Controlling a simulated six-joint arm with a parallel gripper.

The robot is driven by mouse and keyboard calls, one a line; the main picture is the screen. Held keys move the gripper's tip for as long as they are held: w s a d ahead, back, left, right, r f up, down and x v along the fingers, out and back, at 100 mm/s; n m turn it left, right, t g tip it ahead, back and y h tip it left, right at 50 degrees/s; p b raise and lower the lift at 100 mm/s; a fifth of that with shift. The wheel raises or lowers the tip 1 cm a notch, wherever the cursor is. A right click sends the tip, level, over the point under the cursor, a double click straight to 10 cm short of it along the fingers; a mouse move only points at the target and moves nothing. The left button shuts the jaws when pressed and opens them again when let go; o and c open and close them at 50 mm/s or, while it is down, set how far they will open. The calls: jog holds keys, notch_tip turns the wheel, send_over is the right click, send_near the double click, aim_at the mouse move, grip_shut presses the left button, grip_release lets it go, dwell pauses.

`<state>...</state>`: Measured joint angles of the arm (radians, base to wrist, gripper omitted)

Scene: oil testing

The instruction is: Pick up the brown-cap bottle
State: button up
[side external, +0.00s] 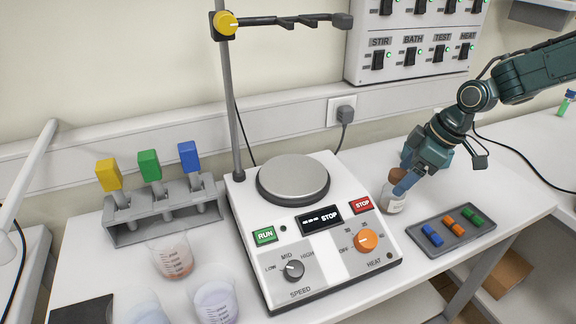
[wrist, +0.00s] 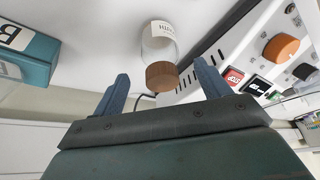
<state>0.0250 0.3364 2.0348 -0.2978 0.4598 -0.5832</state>
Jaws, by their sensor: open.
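The brown-cap bottle (side external: 393,198) stands on the white bench just right of the hotplate stirrer. It is a small clear bottle with a white label, and its brown cap shows partly behind a finger in the side view. In the wrist view the brown cap (wrist: 161,75) lies between and beyond the two blue fingers, with the clear body and label (wrist: 159,44) behind it. My gripper (side external: 398,182) is open around the cap end in the side view. In the wrist view my gripper (wrist: 160,85) shows a gap on both sides of the cap.
The hotplate stirrer (side external: 335,267) is close on the left. A dark tray (side external: 455,252) with blue, orange and green pieces lies at the right front. Beakers (side external: 172,255) and a rack (side external: 160,226) stand at left. A blue box (wrist: 28,58) shows in the wrist view.

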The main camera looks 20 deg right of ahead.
aim_at(392, 186)
jog(key=shift+f, duration=0.15)
jog(key=shift+x, duration=2.6)
jog(key=shift+a, duration=0.1)
jog(key=c, duration=1.2)
jog(key=shift+w+r, duration=0.1)
jog(key=shift+r, duration=0.1)
notch_tip(392, 186, up, 20)
jog(key=shift+f, duration=0.1)
